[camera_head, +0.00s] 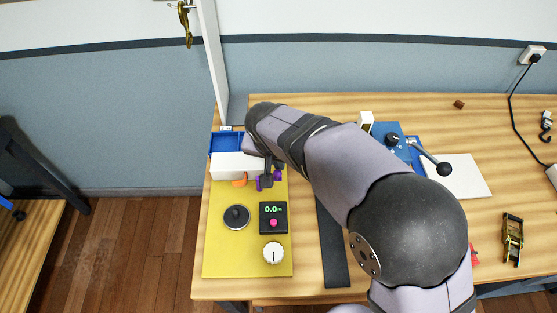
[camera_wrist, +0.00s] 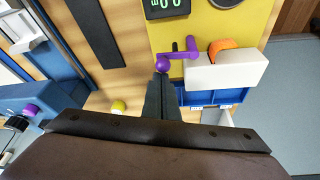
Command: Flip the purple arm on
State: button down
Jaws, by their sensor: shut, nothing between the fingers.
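The purple arm (camera_wrist: 180,54) shows in the wrist view as a short bar with a round ball end, beside a white block (camera_wrist: 228,68) with an orange part (camera_wrist: 222,46). In the head view the purple arm (camera_head: 277,178) is partly hidden behind my gripper. My gripper (camera_wrist: 161,78) is shut and empty. Its fingertips are right at the ball end; I cannot tell whether they touch it. In the head view my gripper (camera_head: 267,180) is at the right end of the white block (camera_head: 236,165).
The yellow board (camera_head: 220,264) carries a black knob (camera_head: 236,217), a display box (camera_head: 273,212) and a white dial (camera_head: 274,253). A blue tray (camera_head: 226,143) lies behind the white block. A black strip (camera_head: 332,245) and a blue lever device (camera_head: 385,130) are to the right.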

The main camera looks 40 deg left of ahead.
jog(key=shift+s+f, duration=0.1)
jog(key=m+b, duration=0.1)
jog(key=d+m+b, duration=0.1)
jog(key=shift+s+f+m+h, duration=0.1)
jog(key=shift+s+m+h, duration=0.2)
jog(key=shift+s, duration=0.05)
jog(key=s+m+h, duration=0.1)
jog(key=s+m, duration=0.1)
jog(key=m, duration=0.2)
jog(key=s+m+h, duration=0.1)
jog(key=s+m, duration=0.1)
jog(key=m, duration=0.2)
jog(key=s+d+m+h, duration=0.1)
jog(key=s+m+h, duration=0.1)
jog(key=m, duration=0.2)
jog(key=shift+r+g+p, duration=0.2)
jog(key=shift+g+p, duration=0.15)
jog(key=shift+g, duration=0.05)
jog(key=shift+w+a+r+p, duration=0.1)
jog(key=shift+w+a+p, duration=0.1)
jog(key=shift+p, duration=0.2)
